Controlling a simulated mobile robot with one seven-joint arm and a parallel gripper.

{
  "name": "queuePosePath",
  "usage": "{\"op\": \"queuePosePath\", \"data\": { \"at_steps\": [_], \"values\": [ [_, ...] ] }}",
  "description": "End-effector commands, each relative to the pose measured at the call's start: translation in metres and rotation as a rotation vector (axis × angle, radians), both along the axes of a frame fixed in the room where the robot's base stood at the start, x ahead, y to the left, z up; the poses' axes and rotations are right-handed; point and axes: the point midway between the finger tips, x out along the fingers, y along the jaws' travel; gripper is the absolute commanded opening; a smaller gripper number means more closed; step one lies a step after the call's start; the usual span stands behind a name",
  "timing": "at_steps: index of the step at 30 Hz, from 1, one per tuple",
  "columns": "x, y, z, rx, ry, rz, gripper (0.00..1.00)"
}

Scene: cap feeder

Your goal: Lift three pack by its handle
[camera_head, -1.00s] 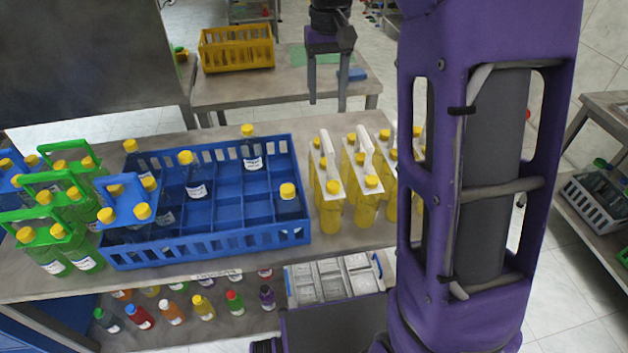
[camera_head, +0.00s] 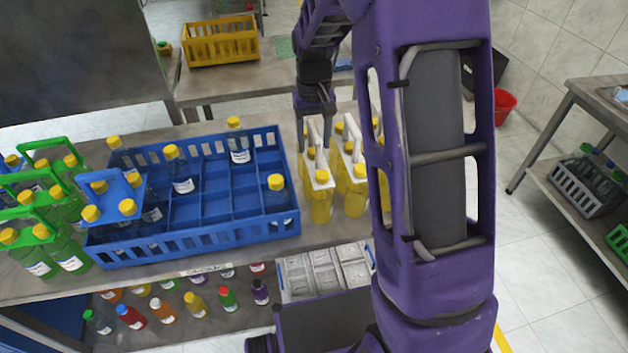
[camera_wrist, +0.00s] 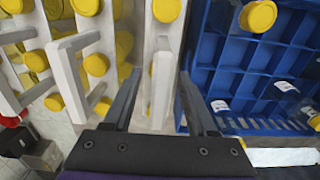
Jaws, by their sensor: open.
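Packs of yellow bottles with yellow caps and white handled carriers stand on the table right of the blue crate. The nearest pack to the crate (camera_head: 320,205) has its upright white handle (camera_wrist: 160,82) between the two fingers of my gripper (camera_head: 314,118) in the wrist view. My gripper (camera_wrist: 160,95) is open, with one finger on each side of this handle, pointing down. I cannot tell whether either finger touches it. A second white pack (camera_head: 354,199) stands close on its right. Further packs are partly hidden behind my arm; several handles show in the wrist view.
The blue crate (camera_head: 192,238) with several clear bottles stands close left of the packs. Green carriers (camera_head: 40,232) and a blue carrier (camera_head: 110,196) are further left. A yellow crate (camera_head: 222,48) is on the back table. A shelf with small bottles lies below.

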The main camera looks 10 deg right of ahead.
Motion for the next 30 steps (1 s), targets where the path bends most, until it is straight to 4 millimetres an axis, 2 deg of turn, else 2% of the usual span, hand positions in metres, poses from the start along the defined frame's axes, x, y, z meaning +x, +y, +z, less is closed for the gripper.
{"op": "queuePosePath", "data": {
  "at_steps": [4,11,21,30],
  "values": [
    [-0.0003,0.0000,-0.0148,0.000,0.001,0.000,0.57],
    [0.0001,0.0000,-0.0157,0.000,0.000,0.000,0.57],
    [0.0002,-0.0001,-0.0154,0.000,-0.001,0.000,0.00],
    [0.0003,-0.0001,-0.0152,0.000,-0.001,0.000,0.00]
  ]
}}
